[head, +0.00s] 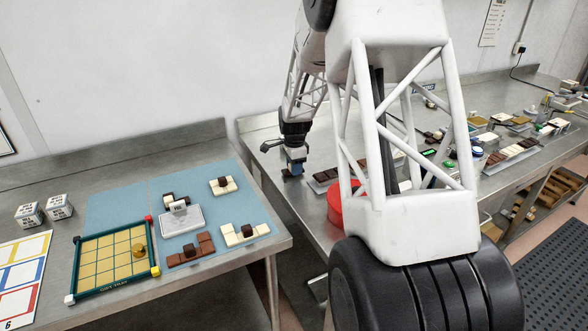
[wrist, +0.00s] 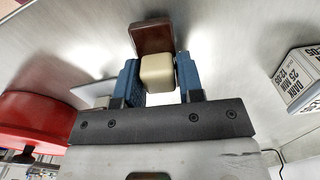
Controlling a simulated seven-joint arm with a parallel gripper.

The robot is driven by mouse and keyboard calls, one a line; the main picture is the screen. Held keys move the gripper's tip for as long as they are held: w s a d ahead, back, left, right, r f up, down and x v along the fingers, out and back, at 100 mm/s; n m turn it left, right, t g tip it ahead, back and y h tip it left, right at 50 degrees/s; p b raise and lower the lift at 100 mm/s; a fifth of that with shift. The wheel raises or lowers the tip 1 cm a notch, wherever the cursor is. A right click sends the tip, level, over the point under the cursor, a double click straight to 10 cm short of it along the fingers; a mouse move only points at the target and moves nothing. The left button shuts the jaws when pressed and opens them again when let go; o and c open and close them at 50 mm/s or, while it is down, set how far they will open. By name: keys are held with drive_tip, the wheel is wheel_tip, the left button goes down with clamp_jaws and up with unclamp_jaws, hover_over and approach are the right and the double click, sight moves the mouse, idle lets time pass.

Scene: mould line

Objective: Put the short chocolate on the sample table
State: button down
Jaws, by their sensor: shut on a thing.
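My gripper (head: 292,168) hangs over the left end of the right-hand steel bench, near its back edge. In the wrist view, its blue fingers (wrist: 157,78) are shut on a small piece with a cream block (wrist: 157,73) between them and a dark brown part (wrist: 152,38) beyond it. The piece looks short; in the head view it is too small to make out. Whether it touches the bench I cannot tell. The left-hand steel table (head: 120,172) bears a blue mat (head: 120,205). No label in view tells which table is the sample table.
White printed cubes (head: 59,206) stand at the far left. A red round thing (head: 338,208) and a plate of chocolate are near my gripper. A gap separates the tables.

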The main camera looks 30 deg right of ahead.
drive_tip(key=shift+r, duration=0.45)
wheel_tip(320, 180, up, 2)
drive_tip(key=shift+r, duration=0.1)
drive_tip(key=s+a, duration=0.1)
drive_tip(key=s, duration=0.4)
drive_tip(key=s+a, duration=0.2)
drive_tip(key=s, duration=0.3)
drive_tip(key=s+a+r, duration=0.1)
drive_tip(key=s, duration=0.4)
drive_tip(key=shift+s+a+r, duration=0.1)
drive_tip(key=shift+s+a, duration=0.05)
drive_tip(key=shift+a, duration=0.2)
drive_tip(key=w+a+r, duration=0.2)
drive_tip(key=w+a, duration=1.3)
drive_tip(key=a, duration=0.2)
drive_tip(key=w+a+r+n, duration=0.1)
drive_tip(key=w+a+r, duration=0.2)
drive_tip(key=w+a, duration=1.2)
drive_tip(key=a, duration=0.3)
drive_tip(key=shift+r, duration=0.15)
drive_tip(key=shift+w+d, duration=0.1)
